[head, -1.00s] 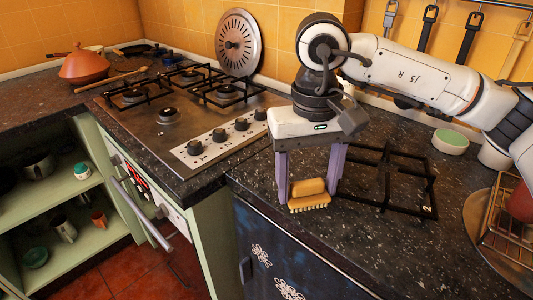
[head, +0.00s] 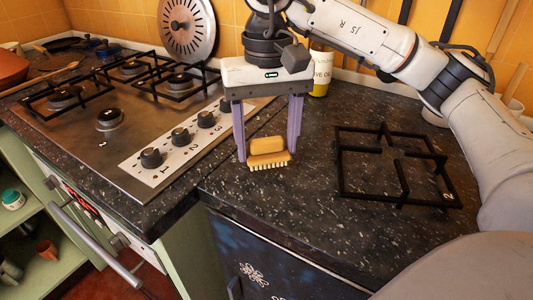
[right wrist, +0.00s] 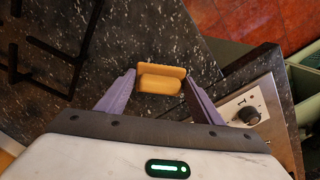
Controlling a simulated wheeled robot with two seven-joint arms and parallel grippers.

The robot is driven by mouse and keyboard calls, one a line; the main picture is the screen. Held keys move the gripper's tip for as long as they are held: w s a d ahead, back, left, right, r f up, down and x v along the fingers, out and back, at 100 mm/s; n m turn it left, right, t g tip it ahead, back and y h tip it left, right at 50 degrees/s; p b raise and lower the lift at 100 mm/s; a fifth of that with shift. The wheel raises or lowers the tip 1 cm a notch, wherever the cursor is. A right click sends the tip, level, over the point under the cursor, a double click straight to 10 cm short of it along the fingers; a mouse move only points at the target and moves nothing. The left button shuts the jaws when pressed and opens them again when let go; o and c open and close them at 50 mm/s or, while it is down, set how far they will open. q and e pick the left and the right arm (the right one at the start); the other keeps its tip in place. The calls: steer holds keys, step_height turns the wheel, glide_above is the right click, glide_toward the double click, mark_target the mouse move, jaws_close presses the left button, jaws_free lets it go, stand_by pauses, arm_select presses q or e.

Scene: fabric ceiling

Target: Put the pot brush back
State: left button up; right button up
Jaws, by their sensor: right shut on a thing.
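The pot brush (head: 268,148) is a small yellow-orange block with pale bristles pointing down in the head view. It sits between the two purple fingers of my right gripper (head: 267,157), which is shut on it. It is over the dark speckled counter, between the stove and a loose black grate; I cannot tell whether the bristles touch the counter. In the right wrist view the brush (right wrist: 160,78) lies between the fingertips, with the counter beyond it. My left gripper is not in view.
The stove (head: 105,150) with its knobs is to the left. The black pan grate (head: 390,165) lies on the counter to the right. A yellow-labelled bottle (head: 320,72) stands behind the gripper. A round perforated metal disc (head: 187,28) leans on the wall.

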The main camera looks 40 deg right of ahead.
mark_target(267, 151)
step_height(267, 151, down, 3)
steer(key=shift+r, duration=0.2)
steer(key=shift+f, duration=0.2)
steer(key=o, duration=1)
steer(key=shift+w, duration=0.1)
steer(key=shift+r, duration=0.1)
